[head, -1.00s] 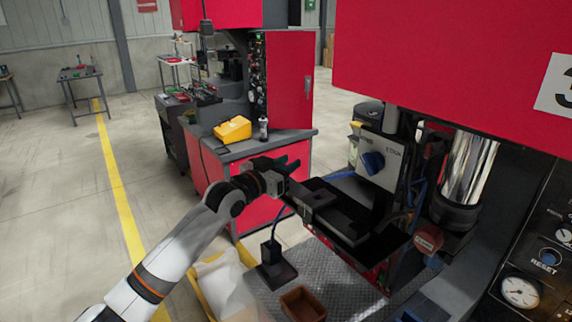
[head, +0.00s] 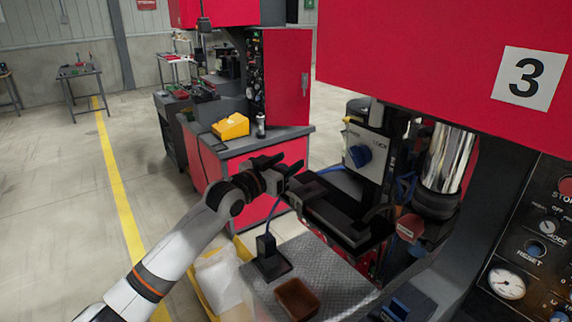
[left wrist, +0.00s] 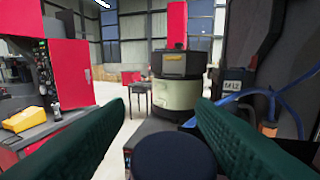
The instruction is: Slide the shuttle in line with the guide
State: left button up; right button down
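A long black slide assembly (head: 342,218) juts out from the machine in the head view. I take it for the shuttle and guide, but cannot tell where one ends and the other begins. My left gripper (head: 283,166) is at its outer left end. In the left wrist view my left gripper (left wrist: 158,125) has its two green fingers wide apart. A dark blue round-topped knob (left wrist: 175,155) shows low between them, with gaps at both sides in this view. Whether it belongs to the shuttle is not clear. My right gripper is not in view.
A red machine with a number 3 plate (head: 528,78) overhangs the right side. A grey box with a blue knob (head: 362,156) stands behind the slide. A brown bin (head: 297,298) and a black stand (head: 268,260) sit on the metal plate below. Open floor lies left.

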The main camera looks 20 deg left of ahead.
pick_arm(q)
jog(key=shift+s+d+r, duration=0.1)
jog(key=shift+s+d, duration=0.05)
jog(key=shift+d, duration=0.05)
jog(key=shift+s, duration=0.35)
jog(key=b+v, duration=0.4)
jog(key=v, duration=0.7)
jog(key=shift+a, duration=0.2)
jog(key=shift+s, duration=0.1)
